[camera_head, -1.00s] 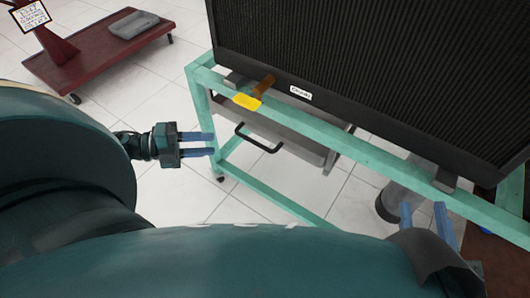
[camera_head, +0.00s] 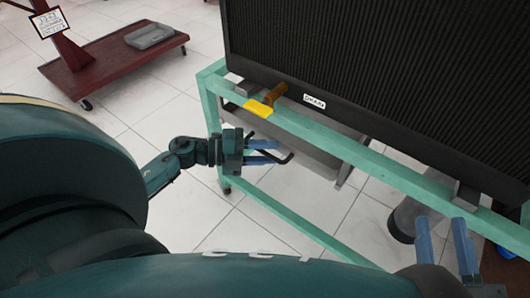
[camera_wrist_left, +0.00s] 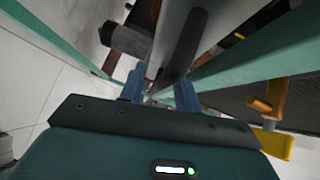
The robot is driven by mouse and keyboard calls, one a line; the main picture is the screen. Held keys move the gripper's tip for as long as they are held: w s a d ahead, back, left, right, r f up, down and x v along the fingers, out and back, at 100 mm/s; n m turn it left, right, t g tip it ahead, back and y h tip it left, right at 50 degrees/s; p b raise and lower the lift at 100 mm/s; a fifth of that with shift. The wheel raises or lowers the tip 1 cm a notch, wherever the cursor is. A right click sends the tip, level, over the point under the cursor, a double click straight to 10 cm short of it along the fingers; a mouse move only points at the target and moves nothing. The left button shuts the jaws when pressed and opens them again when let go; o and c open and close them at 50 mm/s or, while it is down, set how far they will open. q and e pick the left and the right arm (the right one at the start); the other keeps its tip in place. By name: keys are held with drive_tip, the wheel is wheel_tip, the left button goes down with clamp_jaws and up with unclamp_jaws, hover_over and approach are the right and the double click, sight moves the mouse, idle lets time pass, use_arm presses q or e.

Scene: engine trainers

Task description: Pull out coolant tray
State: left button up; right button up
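The grey coolant tray (camera_head: 318,143) hangs under the black radiator, inside the green frame, with a black bar handle (camera_head: 289,157) on its front. My left gripper (camera_head: 278,152) is at the left part of this handle, with its two blue fingers apart. In the left wrist view the dark handle (camera_wrist_left: 183,58) lies between the spread fingertips (camera_wrist_left: 160,85), nearer the right one; contact cannot be made out. My right gripper (camera_head: 442,228) is open and empty at the lower right, in front of the frame.
The green frame (camera_head: 330,133) carries the radiator (camera_head: 390,70). A yellow drain lever (camera_head: 258,108) on an orange pipe sticks out above the handle. A grey cylinder (camera_head: 405,218) stands at the lower right. A dark red cart (camera_head: 115,68) stands at the back left. Tiled floor in front is clear.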

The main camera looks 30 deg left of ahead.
use_arm(q)
clamp_jaws()
idle(0.6)
